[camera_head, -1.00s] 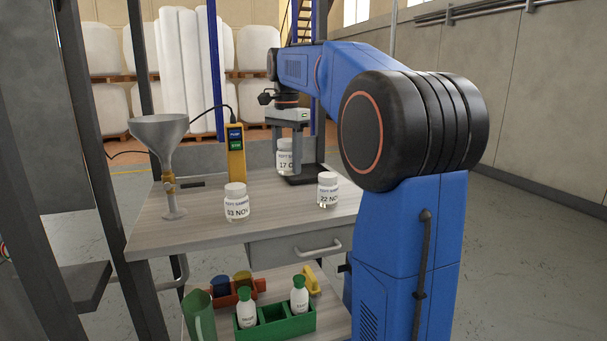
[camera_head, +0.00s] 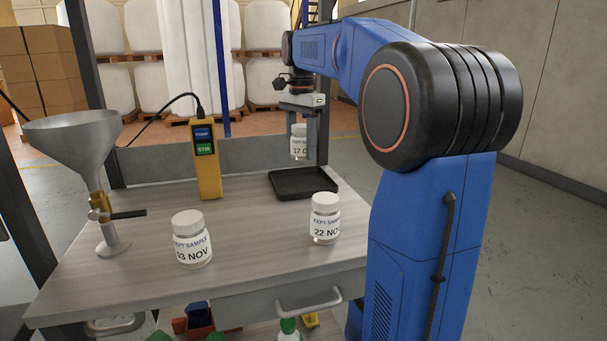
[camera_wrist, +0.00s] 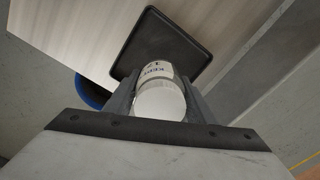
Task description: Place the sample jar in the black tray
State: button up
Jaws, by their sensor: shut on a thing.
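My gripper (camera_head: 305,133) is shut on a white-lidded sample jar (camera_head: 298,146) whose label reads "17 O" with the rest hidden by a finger. The jar looks upright and hangs above the black tray (camera_head: 318,192), which lies at the back right of the table. In the wrist view the jar (camera_wrist: 160,100) sits between the two fingers, its lid toward the camera, with the black tray (camera_wrist: 163,38) beyond it. The tray looks empty where it shows. Two more jars stand on the table: "03 NOV" (camera_head: 192,240) at the front and "22 NOV" (camera_head: 325,218) before the tray.
A metal funnel (camera_head: 78,135) on a stand is at the left. A yellow pump and stir controller (camera_head: 206,158) stands at the back. The wooden tabletop (camera_head: 255,230) is clear between these. Below it is a drawer handle (camera_head: 308,301).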

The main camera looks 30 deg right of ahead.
aim_at(301, 126)
jog(key=shift+f, duration=3.8)
jog(key=o, duration=1.3)
jog(key=shift+f, duration=0.15)
notch_tip(301, 126, up, 12)
jog(key=shift+r, duration=0.15)
jog(key=shift+s, duration=0.1)
